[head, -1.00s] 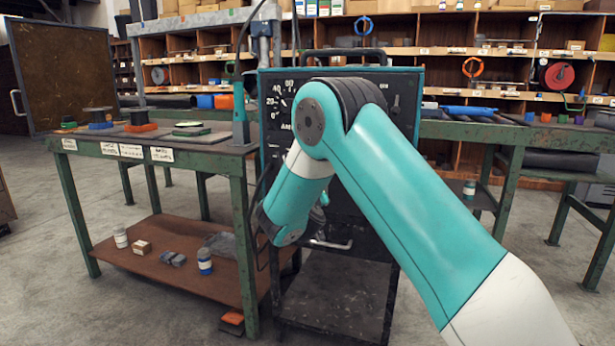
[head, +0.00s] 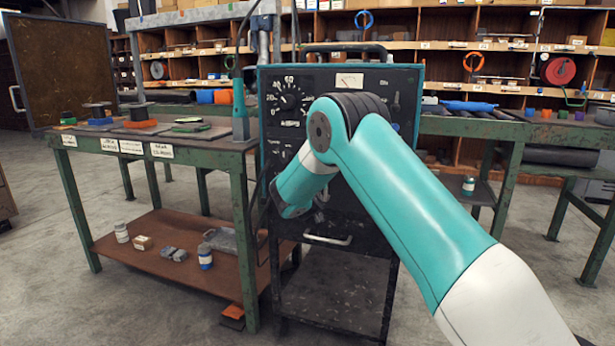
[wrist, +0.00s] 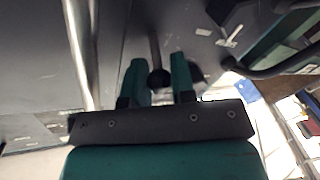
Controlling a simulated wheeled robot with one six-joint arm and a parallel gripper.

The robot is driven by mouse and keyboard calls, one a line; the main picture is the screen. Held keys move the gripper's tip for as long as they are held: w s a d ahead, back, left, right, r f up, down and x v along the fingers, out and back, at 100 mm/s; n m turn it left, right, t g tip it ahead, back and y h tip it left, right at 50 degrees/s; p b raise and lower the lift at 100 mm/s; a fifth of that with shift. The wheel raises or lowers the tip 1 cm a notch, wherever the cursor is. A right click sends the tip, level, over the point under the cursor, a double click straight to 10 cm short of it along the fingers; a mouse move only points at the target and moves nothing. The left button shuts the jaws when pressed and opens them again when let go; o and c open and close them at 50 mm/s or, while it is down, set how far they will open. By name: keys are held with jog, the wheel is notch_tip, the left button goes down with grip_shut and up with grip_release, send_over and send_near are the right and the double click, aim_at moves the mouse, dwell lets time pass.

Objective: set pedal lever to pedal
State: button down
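My gripper (wrist: 159,70) shows in the wrist view, with two teal fingers standing apart. A round black knob (wrist: 158,79) on a thin metal rod (wrist: 154,47) shows between them. This looks like the pedal lever, but I cannot read a label on it. The fingers flank the knob, and I cannot tell whether either touches it. In the head view my gripper is hidden behind my own arm, in front of the black control panel (head: 345,107). That panel carries a dial and a small toggle (head: 396,103).
A metal bar handle (wrist: 82,50) and a dark handle (wrist: 282,66) flank the panel in the wrist view. In the head view a green workbench (head: 240,205) with a brown lower shelf (head: 150,255) stands at left.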

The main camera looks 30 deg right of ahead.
jog(key=shift+d+r+g+p, duration=0.1)
jog(key=shift+r+g+p, duration=0.35)
jog(key=shift+p, duration=0.6)
jog(key=shift+y, duration=0.3)
jog(key=shift+f, duration=0.25)
jog(key=c, duration=1.2)
grip_release()
jog(key=shift+c, duration=0.2)
jog(key=b+v, duration=0.2)
jog(key=v, duration=1.5)
jog(key=shift+s, duration=0.15)
